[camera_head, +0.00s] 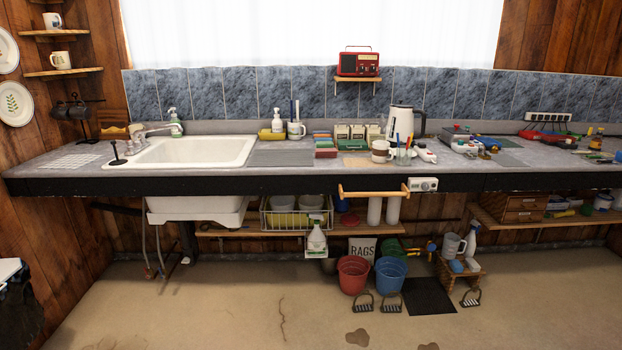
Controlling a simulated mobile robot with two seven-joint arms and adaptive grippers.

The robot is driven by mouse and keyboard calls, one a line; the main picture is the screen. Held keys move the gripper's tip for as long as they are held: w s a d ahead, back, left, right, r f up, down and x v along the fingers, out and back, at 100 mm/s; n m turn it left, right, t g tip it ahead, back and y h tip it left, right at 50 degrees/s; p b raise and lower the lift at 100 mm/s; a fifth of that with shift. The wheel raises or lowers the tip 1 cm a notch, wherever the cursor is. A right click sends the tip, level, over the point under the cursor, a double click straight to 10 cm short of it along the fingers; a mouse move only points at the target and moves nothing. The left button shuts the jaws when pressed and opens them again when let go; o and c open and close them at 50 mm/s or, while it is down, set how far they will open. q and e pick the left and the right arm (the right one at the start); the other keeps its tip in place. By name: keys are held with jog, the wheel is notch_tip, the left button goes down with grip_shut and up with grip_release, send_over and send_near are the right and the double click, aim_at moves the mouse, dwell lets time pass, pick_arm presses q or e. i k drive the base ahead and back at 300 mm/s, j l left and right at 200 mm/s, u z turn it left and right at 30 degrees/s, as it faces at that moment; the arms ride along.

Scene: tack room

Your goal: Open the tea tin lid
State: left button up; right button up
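Three small cream tins stand in a row on the long grey counter (225,181), against the blue tiles: a left one (341,133), a middle one (357,132) and a right one (373,131). Their labels are too small to read, so I cannot tell which, if any, is the tea tin. They look closed, but the lids are too small to be sure. Neither of my grippers is in view.
A white kettle (402,121), a brown-and-white cup stack (380,150) and a pen holder (402,155) stand right of the tins. Coloured boxes (324,146) sit left. A red radio (361,63) is on a shelf above. Buckets (353,274) stand on the floor below.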

aim_at(343, 145)
jog(key=i+l, duration=0.3)
jog(key=l, duration=0.15)
jog(key=i+l, duration=0.65)
jog(key=l, duration=0.2)
jog(key=i+l, duration=0.35)
jog(key=l+u, duration=0.05)
